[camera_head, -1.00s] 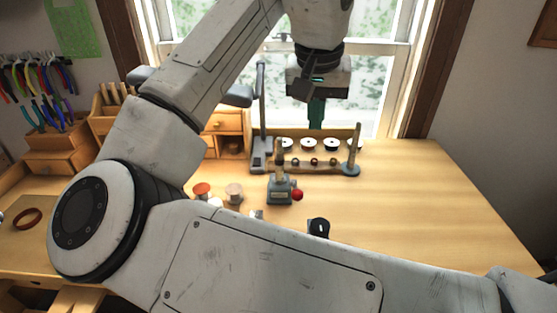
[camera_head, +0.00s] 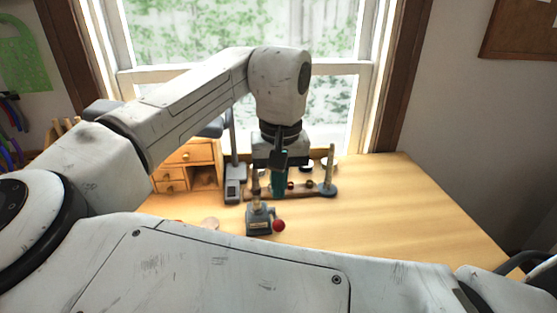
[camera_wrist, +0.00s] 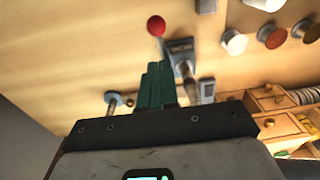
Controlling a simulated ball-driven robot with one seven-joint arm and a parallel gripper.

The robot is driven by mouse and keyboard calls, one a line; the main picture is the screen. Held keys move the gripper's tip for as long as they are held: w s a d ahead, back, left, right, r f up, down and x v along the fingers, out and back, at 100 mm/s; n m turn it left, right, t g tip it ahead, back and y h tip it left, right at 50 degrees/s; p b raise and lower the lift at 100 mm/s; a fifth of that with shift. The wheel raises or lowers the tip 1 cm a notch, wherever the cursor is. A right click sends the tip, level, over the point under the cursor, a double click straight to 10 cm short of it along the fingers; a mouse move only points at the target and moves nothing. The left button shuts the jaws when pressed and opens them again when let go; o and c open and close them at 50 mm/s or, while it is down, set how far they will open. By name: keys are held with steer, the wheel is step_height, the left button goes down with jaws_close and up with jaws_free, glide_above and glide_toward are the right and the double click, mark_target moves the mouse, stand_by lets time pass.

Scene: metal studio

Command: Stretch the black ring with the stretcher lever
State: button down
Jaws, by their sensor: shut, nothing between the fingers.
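The ring stretcher (camera_head: 259,222) stands on the bench, a small grey device with an upright tapered post (camera_head: 256,184). Its lever ends in a red ball (camera_head: 279,226) on the right side. In the wrist view the stretcher (camera_wrist: 181,46) and the red ball (camera_wrist: 156,25) lie just beyond my fingertips. My gripper (camera_head: 278,194) has green fingers, pressed together and empty, pointing down above the bench, close to the stretcher and apart from the red ball. The fingers also show in the wrist view (camera_wrist: 157,68). I cannot make out the black ring.
A rack with small rings (camera_head: 300,188) and an upright post (camera_head: 330,172) stands behind the stretcher, partly hidden by my gripper. A grey stand (camera_head: 233,185) and a wooden drawer cabinet (camera_head: 190,168) are to its left. The bench on the right (camera_head: 410,210) is clear.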

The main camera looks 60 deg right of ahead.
steer(key=shift+s+a+f, duration=0.3)
steer(key=shift+a+f, duration=0.2)
steer(key=shift+f, duration=0.3)
steer(key=shift+s+a+f, duration=0.3)
steer(key=shift+a+f, duration=0.15)
steer(key=shift+f, duration=0.35)
steer(key=shift+s+a+f, duration=0.1)
steer(key=shift+a+f, duration=0.05)
steer(key=shift+f, duration=0.15)
steer(key=f+h+b, duration=0.1)
steer(key=s+a+f+t+b, duration=0.1)
steer(key=b, duration=0.1)
steer(key=a+f+h+b, duration=0.1)
steer(key=shift+s+f+t+h, duration=0.3)
steer(key=shift+f+t, duration=0.05)
steer(key=shift+t, duration=0.05)
steer(key=shift+s+a+f+t+h+b, duration=0.25)
steer(key=shift+f+t+h+b, duration=0.2)
steer(key=shift+b, duration=0.4)
steer(key=shift+r, duration=0.2)
